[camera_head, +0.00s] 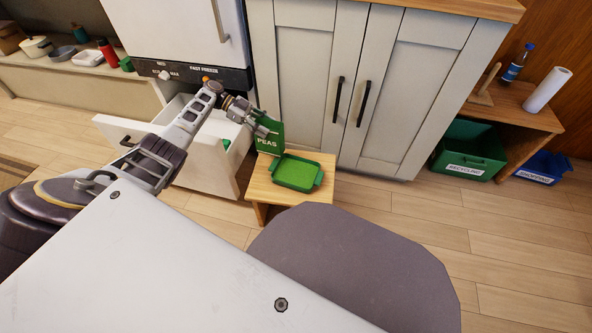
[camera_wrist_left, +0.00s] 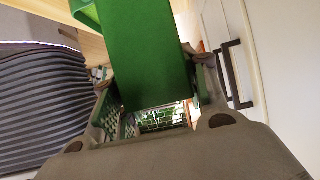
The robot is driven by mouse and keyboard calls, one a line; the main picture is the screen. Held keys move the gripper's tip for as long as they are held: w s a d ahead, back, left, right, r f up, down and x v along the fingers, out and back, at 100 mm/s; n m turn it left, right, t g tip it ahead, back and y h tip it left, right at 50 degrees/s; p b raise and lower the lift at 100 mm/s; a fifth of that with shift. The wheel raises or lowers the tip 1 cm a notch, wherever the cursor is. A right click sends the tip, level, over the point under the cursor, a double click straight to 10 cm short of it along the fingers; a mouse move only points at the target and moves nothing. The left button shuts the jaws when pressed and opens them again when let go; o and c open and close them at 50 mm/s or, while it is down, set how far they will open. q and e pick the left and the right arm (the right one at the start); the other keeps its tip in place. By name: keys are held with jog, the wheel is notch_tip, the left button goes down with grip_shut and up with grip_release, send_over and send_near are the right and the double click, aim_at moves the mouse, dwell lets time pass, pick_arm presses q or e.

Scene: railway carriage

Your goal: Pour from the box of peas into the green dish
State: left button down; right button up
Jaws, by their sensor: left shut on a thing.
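The green box of peas (camera_head: 270,139) is upright or nearly so at the back left of a small wooden stool (camera_head: 258,187). I cannot tell whether it touches the stool. My left gripper (camera_head: 264,130) is shut on the box near its top. In the left wrist view the box (camera_wrist_left: 150,45) fills the space between the fingers (camera_wrist_left: 160,100). The green dish (camera_head: 297,173) is a shallow rectangular tray with end handles, flat on the stool, just right of and in front of the box. Its inside looks empty. My right gripper is out of view.
An open freezer drawer (camera_head: 222,178) stands close left of the stool, beneath my left arm. Closed cabinet doors (camera_head: 310,75) rise behind. A green recycling crate (camera_head: 470,150) and a blue bin (camera_head: 543,167) are at the right. Floor right of the stool is clear.

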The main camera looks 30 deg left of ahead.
pick_arm(q)
jog(key=shift+r+p, duration=1.05)
jog(key=shift+r, duration=0.45)
jog(key=shift+a, duration=0.1)
